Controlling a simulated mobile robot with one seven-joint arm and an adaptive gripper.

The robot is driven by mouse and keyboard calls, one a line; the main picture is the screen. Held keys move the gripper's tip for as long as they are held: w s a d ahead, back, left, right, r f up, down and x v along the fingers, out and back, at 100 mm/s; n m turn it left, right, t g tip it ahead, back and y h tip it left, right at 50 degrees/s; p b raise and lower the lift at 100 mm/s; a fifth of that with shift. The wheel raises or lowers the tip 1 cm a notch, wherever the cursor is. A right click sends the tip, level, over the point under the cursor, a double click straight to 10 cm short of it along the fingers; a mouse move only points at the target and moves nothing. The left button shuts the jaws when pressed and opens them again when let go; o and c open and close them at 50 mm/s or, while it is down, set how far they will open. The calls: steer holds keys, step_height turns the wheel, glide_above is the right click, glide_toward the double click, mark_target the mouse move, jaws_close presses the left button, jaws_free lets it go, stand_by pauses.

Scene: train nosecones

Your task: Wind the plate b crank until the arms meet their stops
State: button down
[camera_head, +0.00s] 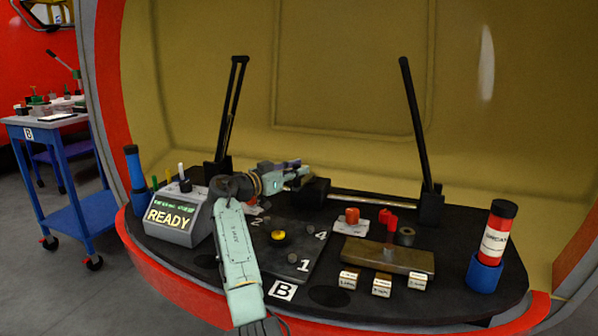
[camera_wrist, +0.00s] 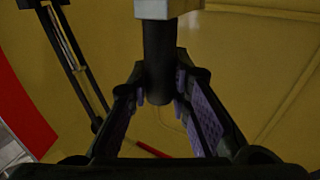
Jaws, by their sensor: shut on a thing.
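My gripper (camera_head: 292,168) reaches over the back of the dark plate (camera_head: 315,262), beside a black motor-like housing (camera_head: 316,192). In the wrist view my gripper (camera_wrist: 160,85) is shut on a black cylindrical crank handle (camera_wrist: 158,45), with purple pads on both sides of it. A pale block (camera_wrist: 165,8) sits at the handle's end at the top of that view. The rest of the crank is hidden in the head view. Two black arms stand nearly upright at the back, the left arm (camera_head: 232,105) and the right arm (camera_head: 415,120). A "B" label (camera_head: 283,291) lies at the plate's front.
A box with a READY screen (camera_head: 178,218) stands left of my arm. A brown block (camera_head: 388,255), small labelled blocks (camera_head: 381,285) and red parts (camera_head: 352,215) lie to the right. A red canister (camera_head: 496,235) stands at the right edge. A steel rod (camera_head: 375,200) spans the back.

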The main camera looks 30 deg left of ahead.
steer(key=shift+s+a+r, duration=0.1)
steer(key=shift+a+r, duration=0.05)
steer(key=shift+a, duration=0.6)
steer(key=c, duration=1.9)
jaws_free()
steer(key=shift+o, duration=0.6)
steer(key=shift+a, duration=0.2)
steer(key=o, duration=0.3)
steer(key=shift+o, duration=0.2)
steer(key=shift+f, duration=0.2)
steer(key=shift+d, duration=0.15)
steer(key=v, duration=1.2)
